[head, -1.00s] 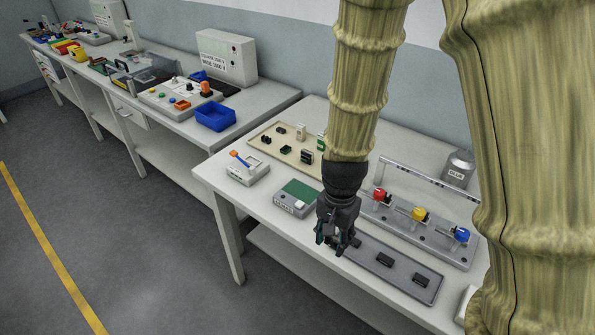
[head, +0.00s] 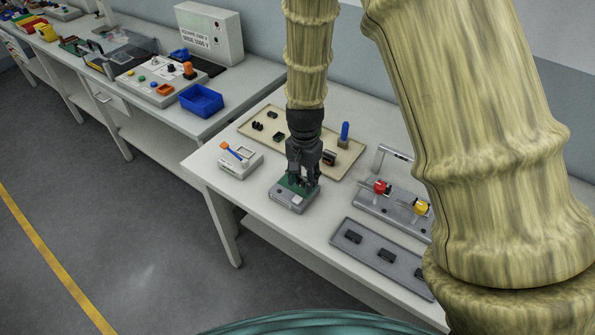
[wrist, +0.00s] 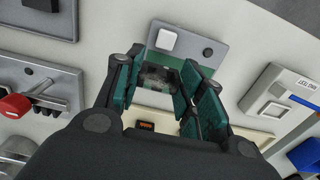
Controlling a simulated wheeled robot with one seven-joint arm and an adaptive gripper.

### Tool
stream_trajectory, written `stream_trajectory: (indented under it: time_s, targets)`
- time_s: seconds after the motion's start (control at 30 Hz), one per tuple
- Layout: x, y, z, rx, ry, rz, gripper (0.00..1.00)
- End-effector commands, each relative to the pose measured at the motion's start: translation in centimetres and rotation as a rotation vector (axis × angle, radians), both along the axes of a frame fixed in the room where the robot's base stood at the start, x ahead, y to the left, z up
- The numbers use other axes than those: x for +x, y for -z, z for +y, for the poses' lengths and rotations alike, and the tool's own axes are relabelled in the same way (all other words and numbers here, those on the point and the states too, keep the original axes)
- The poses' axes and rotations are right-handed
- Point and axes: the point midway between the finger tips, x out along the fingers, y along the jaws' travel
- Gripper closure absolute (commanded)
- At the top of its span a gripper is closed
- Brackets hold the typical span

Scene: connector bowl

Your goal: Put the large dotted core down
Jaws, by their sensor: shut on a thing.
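My gripper (head: 301,186) points down over the small grey unit (head: 285,203) with the green pad. In the wrist view its teal fingers (wrist: 163,85) are closed around a dark speckled piece (wrist: 158,76), which I take to be the large dotted core. The fingers hide most of the piece, and I cannot tell whether it touches the pad. The unit also shows in the wrist view (wrist: 215,42), with its white square button and the green pad partly behind the fingers.
A tan tray (head: 262,112) with several small parts stands behind. A grey tray (head: 352,224) with dark blocks lies to the right, below a fixture with red and yellow knobs (head: 381,187). A white device with a blue lever (head: 240,160) stands close on the left.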

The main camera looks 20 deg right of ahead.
Motion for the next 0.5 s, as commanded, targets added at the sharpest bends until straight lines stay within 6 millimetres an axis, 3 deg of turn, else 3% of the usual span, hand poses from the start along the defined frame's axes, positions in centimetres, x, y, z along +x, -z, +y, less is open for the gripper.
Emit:
stream_trajectory:
  time_s: [0.13, 0.5]
  targets:
    - [2.6, -0.1, 0.2, 0.000, 0.000, -0.001, 0.86]
    - [4.4, 0.8, 0.6, 0.001, -0.001, 0.001, 0.86]
